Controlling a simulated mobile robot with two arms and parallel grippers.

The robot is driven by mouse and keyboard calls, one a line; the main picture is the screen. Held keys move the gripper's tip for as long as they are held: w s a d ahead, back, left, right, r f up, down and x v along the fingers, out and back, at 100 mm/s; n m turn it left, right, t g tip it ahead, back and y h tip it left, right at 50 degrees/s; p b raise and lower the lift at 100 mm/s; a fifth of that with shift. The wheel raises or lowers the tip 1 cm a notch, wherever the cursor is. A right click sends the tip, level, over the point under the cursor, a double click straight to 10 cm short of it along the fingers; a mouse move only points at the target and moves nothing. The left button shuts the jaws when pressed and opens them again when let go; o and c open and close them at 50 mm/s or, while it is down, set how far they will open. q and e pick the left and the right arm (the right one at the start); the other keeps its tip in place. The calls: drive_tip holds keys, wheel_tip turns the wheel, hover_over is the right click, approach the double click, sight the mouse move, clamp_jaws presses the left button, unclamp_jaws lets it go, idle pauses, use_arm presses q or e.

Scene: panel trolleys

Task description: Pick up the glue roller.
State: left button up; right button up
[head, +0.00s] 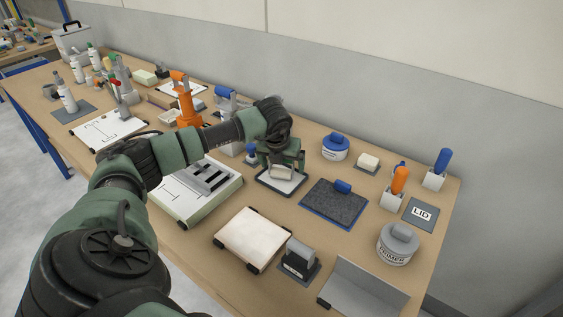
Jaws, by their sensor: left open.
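My left arm reaches in from the left across the bench. My left gripper (282,160) points down, open, over a small dark-rimmed tray (262,186) with a white bed. A pale, rounded piece (281,173), which looks like the glue roller, sits on this tray right below the fingers. The gripper partly covers it, and I cannot tell whether the fingers touch it. My right gripper is not in view.
A blue-lidded tub (335,148) stands behind. A primer tin (397,246) and a cream panel (252,238) are nearer the front. A slotted box (190,205) lies left, close to my arm.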

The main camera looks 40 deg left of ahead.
use_arm(q)
drive_tip(key=shift+f, duration=0.1)
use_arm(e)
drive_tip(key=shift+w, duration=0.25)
use_arm(q)
drive_tip(key=shift+c, duration=0.9)
drive_tip(key=c, duration=1.6)
